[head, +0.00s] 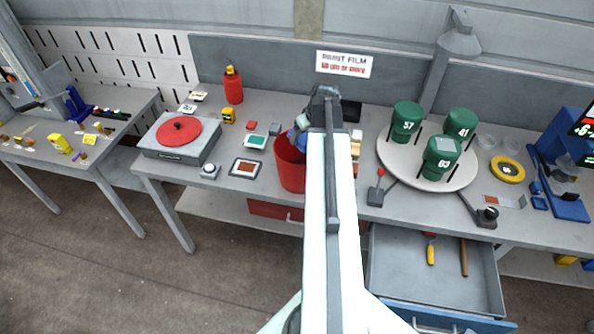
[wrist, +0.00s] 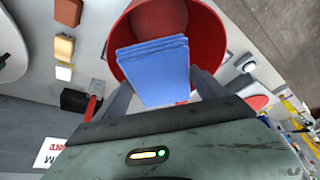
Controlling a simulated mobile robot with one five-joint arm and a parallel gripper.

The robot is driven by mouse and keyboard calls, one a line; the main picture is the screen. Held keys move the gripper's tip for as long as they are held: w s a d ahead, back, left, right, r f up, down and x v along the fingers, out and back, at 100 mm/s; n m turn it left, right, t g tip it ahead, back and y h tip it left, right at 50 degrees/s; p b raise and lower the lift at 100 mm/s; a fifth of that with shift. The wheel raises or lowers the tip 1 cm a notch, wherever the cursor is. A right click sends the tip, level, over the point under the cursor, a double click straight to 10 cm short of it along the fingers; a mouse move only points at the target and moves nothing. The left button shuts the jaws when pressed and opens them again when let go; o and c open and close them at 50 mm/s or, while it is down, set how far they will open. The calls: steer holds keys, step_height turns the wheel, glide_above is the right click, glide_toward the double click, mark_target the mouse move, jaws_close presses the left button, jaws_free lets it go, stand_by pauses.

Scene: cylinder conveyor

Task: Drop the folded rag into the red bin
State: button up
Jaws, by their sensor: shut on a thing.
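The red bin (head: 290,168) stands on the workbench near its front edge, left of my raised arm in the head view. My gripper (wrist: 158,88) is shut on the folded rag (wrist: 154,68), a blue, layered cloth. In the wrist view the rag lies across the mouth of the red bin (wrist: 207,52), covering part of its inside. In the head view my gripper is at the bin's top, and only a small blue bit of the rag (head: 299,138) shows. My arm hides the rest. I cannot tell how deep the rag sits relative to the rim.
A grey turntable with a red disc (head: 179,131) and a framed tile (head: 245,167) are left of the bin. A round white tray (head: 405,165) with green numbered cylinders is to the right. An open drawer (head: 400,262) juts out below the bench.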

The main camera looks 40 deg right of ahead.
step_height(320, 180, down, 3)
steer(key=shift+r+b, duration=0.15)
steer(key=shift+b, duration=0.65)
steer(key=shift+r, duration=0.1)
steer(key=o, duration=1.3)
steer(key=shift+s, duration=0.15)
steer(key=p+v, duration=0.7)
steer(key=v, duration=0.1)
steer(key=shift+r+p, duration=0.1)
steer(key=shift+p, duration=0.25)
steer(key=shift+f, duration=0.2)
